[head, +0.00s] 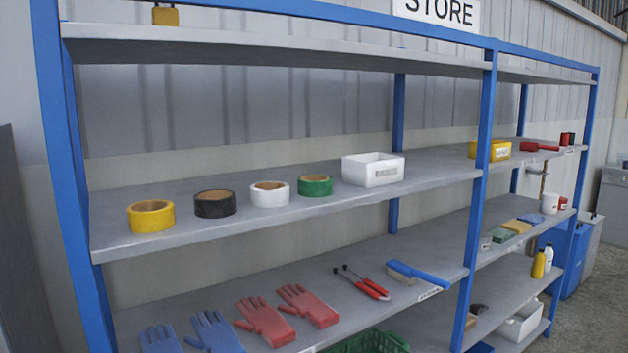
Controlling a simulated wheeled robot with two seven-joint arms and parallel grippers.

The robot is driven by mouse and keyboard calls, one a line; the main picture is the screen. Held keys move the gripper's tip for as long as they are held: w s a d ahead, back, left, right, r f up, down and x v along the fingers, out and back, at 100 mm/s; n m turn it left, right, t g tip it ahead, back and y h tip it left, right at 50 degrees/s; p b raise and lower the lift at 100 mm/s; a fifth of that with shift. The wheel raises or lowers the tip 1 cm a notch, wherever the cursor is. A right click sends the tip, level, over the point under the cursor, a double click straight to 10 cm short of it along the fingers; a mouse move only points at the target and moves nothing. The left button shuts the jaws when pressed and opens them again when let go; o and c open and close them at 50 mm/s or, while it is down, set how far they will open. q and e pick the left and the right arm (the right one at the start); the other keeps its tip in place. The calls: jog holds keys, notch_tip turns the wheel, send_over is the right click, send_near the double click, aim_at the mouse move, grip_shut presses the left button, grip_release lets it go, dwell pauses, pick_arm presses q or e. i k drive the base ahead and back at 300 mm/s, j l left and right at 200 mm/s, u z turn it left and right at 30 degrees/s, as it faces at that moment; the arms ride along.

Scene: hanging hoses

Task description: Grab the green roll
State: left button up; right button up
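The green roll (315,186) is a short ring of tape with a brown core, lying flat on the middle shelf (420,178) of a blue-framed rack. A white roll (269,195) lies to its left. A white box (373,169) stands to its right, with a small gap between. Neither of my grippers shows in the head view.
Black (215,204) and yellow (151,216) rolls lie further left in the same row. The grey shelf above (270,48) overhangs the row. A blue upright (476,180) stands right of the white box. Gloves (264,321), pliers (362,283) and a brush (418,274) lie below.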

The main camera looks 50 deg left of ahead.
aim_at(308, 186)
jog(key=i+l+u, duration=0.15)
jog(key=i+u, duration=0.25)
jog(key=i+l+u, duration=0.25)
jog(key=u, duration=0.15)
jog(key=i+l+u, duration=0.3)
jog(key=u, duration=0.15)
jog(key=i+l+u, duration=0.15)
jog(key=l+u, duration=0.25)
jog(key=i+l+u, duration=0.15)
jog(key=l+u, duration=0.25)
jog(key=l, duration=0.15)
jog(key=i+l+u, duration=0.2)
jog(key=l, duration=0.3)
jog(key=k, duration=0.1)
